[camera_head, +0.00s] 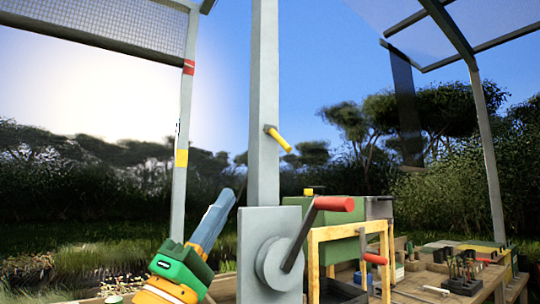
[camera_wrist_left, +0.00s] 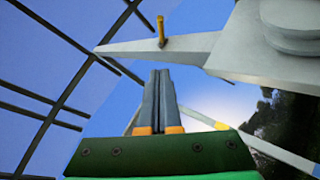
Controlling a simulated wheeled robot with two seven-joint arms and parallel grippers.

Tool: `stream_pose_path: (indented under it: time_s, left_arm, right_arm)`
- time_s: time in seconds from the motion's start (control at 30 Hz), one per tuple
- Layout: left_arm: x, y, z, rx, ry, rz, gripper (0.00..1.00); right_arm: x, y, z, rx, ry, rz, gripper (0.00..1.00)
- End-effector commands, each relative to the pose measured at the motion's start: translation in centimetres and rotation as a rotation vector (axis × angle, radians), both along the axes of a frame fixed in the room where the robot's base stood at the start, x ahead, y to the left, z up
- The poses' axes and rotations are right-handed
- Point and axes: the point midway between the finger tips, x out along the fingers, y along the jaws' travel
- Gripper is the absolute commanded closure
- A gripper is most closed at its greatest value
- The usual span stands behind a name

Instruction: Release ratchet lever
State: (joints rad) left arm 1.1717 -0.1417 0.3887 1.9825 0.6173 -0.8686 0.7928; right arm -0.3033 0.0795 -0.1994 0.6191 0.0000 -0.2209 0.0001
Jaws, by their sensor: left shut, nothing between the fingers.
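A short yellow lever (camera_head: 279,139) juts to the right from a small dark pivot on the grey upright post (camera_head: 264,95). In the left wrist view the yellow lever (camera_wrist_left: 161,30) stands out from the post beyond my fingertips. A winch box (camera_head: 258,225) at the post's lower part carries a round hub and a crank with a red grip (camera_head: 335,204). My left gripper (camera_head: 227,196) is left of the post and below the lever, pointing up. Its fingers (camera_wrist_left: 160,76) are together and empty, apart from the lever. My right gripper does not show.
A wooden frame (camera_head: 350,233) and a green box (camera_head: 342,208) stand right of the winch. A wooden workbench (camera_head: 430,282) with small tools is at the right. A thinner pole (camera_head: 184,110) with red and yellow bands rises at the left. Open air surrounds the lever.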

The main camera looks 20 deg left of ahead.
Motion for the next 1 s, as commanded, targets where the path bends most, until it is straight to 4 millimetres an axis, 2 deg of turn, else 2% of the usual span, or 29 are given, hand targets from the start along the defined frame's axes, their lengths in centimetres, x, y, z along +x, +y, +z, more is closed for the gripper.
stream_pose_path:
  time_s: [0.47,0.7,1.0]
  left_arm:
    - [6.1,-1.3,8.1,0.000,0.002,-0.001,1.00]
    - [7.7,-4.0,9.1,0.001,0.002,-0.002,1.00]
    - [7.9,-4.5,9.0,0.001,0.001,0.000,1.00]
  right_arm:
    - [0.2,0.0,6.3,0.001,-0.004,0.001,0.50]
    - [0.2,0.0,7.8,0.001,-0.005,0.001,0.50]
    - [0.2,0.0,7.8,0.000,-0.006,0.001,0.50]
